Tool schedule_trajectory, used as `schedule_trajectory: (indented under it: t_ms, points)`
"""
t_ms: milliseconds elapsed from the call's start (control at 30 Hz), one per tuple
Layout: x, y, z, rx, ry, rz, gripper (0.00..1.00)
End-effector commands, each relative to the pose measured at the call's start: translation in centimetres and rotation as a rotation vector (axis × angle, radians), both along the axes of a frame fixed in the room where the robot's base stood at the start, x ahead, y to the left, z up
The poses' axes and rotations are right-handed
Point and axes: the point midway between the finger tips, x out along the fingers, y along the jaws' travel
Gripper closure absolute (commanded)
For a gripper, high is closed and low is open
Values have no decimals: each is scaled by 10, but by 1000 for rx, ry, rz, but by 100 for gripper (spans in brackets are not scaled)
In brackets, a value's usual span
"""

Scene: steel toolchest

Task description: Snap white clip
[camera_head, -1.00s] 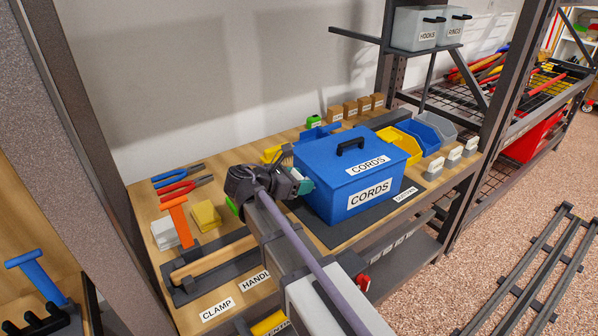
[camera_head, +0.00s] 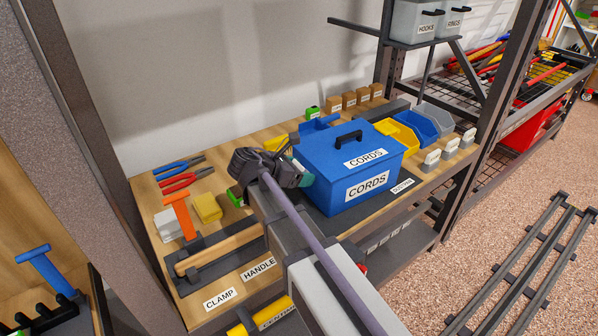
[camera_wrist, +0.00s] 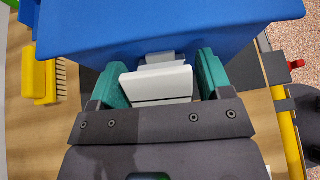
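A blue box labelled CORDS (camera_head: 348,178) with a black lid handle stands on the shelf, lid on. A white clip (camera_wrist: 157,83) is on the box side facing my gripper; in the wrist view it juts out below the blue lid edge. My gripper (camera_wrist: 162,80) has its two teal fingers apart, one on each side of the clip. I cannot tell whether they touch it.
Yellow (camera_head: 397,136) and blue bins stand right of the box. A yellow brush (camera_wrist: 45,80) is left of it in the wrist view. A shelf post (camera_head: 78,120) rises at left.

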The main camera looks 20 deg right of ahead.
Motion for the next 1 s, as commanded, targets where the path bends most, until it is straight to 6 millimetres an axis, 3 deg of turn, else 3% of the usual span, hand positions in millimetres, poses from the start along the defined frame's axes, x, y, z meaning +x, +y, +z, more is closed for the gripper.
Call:
schedule_trajectory:
  t_ms: [367,800,1000]
  points:
    - [-1,4,4,0,0,0,19]
    - [-23,82,53,0,0,2,19]
    - [-27,91,54,0,0,-1,19]
